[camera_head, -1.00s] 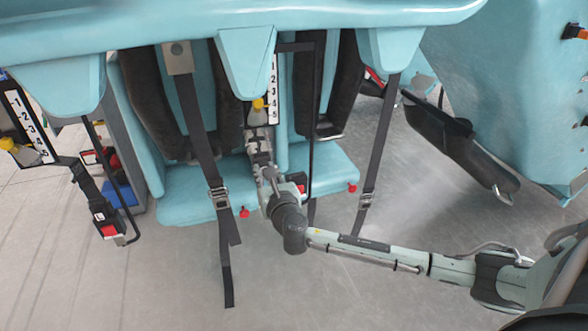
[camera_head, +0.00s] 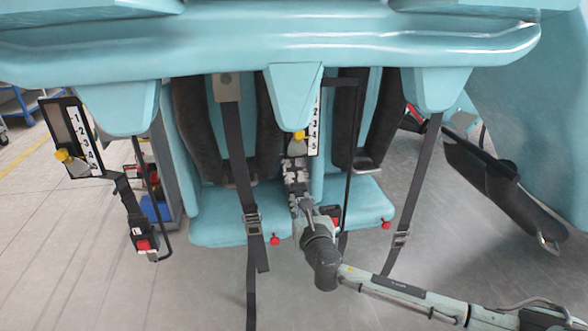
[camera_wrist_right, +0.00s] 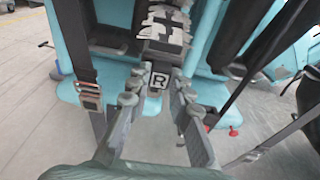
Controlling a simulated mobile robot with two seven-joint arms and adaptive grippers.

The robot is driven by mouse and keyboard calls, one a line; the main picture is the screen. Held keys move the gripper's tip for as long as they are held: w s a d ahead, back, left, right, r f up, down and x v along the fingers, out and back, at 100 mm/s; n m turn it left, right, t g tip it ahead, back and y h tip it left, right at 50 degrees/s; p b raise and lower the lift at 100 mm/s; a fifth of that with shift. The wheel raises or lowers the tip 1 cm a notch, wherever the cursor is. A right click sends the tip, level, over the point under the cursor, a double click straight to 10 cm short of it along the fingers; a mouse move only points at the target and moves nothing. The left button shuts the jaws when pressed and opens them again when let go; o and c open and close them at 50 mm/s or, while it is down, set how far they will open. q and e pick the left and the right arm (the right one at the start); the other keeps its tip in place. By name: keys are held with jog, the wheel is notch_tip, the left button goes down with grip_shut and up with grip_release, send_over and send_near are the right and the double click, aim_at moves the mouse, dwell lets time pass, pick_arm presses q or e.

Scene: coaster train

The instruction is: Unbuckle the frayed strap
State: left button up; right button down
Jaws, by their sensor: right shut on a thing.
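My right gripper (camera_head: 295,163) is shut at the centre gauge, just below its yellow knob (camera_head: 300,134). The tips seem to grip the grey slider (camera_head: 298,148) under the knob, but the contact is partly hidden. A dark left strap (camera_head: 234,150) hangs through a metal buckle (camera_head: 252,222), its loose tail below. This buckle also shows in the right wrist view (camera_wrist_right: 89,97). A right strap (camera_head: 418,185) hangs through another metal buckle (camera_head: 401,238). I cannot make out fraying. My left gripper is out of view.
A left gauge (camera_head: 82,135) carries a yellow knob (camera_head: 63,155) and a strap with a red-button buckle (camera_head: 142,245). The light blue seat (camera_head: 215,232) has red knobs along its front. A dark padded bar (camera_head: 490,180) stands at right.

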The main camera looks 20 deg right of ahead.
notch_tip(320, 180, down, 14)
jog(key=b, duration=0.9)
jog(key=shift+r, duration=0.25)
jog(key=c, duration=1.3)
grip_release()
jog(key=shift+r, duration=0.1)
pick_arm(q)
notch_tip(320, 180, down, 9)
pick_arm(e)
jog(key=shift+s, duration=0.15)
jog(key=v, duration=1.1)
jog(key=shift+s+a, duration=0.15)
jog(key=shift+s, duration=0.2)
